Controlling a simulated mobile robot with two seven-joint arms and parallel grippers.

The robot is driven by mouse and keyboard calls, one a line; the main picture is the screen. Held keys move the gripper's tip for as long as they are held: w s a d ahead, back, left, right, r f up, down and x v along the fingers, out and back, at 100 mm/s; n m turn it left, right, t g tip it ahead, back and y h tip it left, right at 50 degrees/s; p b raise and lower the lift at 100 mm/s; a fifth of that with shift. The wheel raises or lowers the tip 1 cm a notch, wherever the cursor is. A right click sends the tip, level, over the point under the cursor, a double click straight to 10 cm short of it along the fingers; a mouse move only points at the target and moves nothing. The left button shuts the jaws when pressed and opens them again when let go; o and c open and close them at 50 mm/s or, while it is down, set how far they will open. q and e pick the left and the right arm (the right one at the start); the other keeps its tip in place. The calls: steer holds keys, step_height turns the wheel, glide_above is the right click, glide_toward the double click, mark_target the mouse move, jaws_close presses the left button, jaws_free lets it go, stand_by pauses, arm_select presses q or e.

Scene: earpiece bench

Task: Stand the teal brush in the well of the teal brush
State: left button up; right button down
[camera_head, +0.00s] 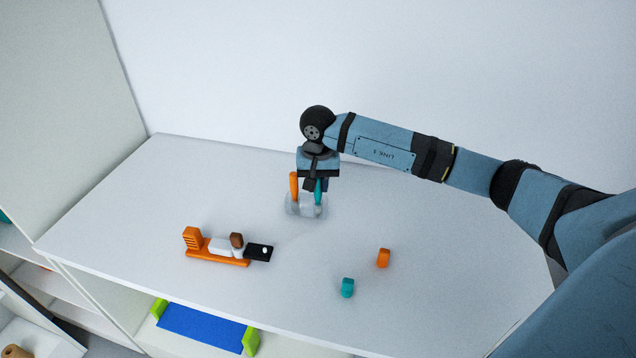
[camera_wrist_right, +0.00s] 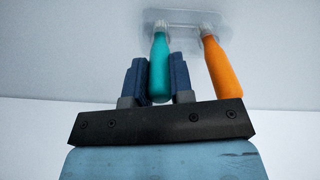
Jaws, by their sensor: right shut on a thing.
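The teal brush (camera_head: 318,194) is upright, its pale end at the clear holder (camera_head: 292,210). My right gripper (camera_head: 318,184) is shut on it from above. In the right wrist view the teal brush (camera_wrist_right: 160,66) lies between the two blue fingers (camera_wrist_right: 160,80), and its pale end meets the clear plate of the holder (camera_wrist_right: 184,17). How deep it sits in its well cannot be told. The orange brush (camera_head: 294,186) stands in the same holder, just left of the teal one; it also shows in the wrist view (camera_wrist_right: 220,68). My left gripper is out of view.
An orange stand (camera_head: 218,257) with white, brown and black parts lies front left of the holder. A small orange block (camera_head: 383,258) and a small teal block (camera_head: 347,288) are front right. The table (camera_head: 440,235) is clear around the holder. A wall is behind.

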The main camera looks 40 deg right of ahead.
steer(key=c, duration=1)
jaws_free()
steer(key=shift+o, duration=0.4)
steer(key=shift+r, duration=0.3)
step_height(320, 180, up, 13)
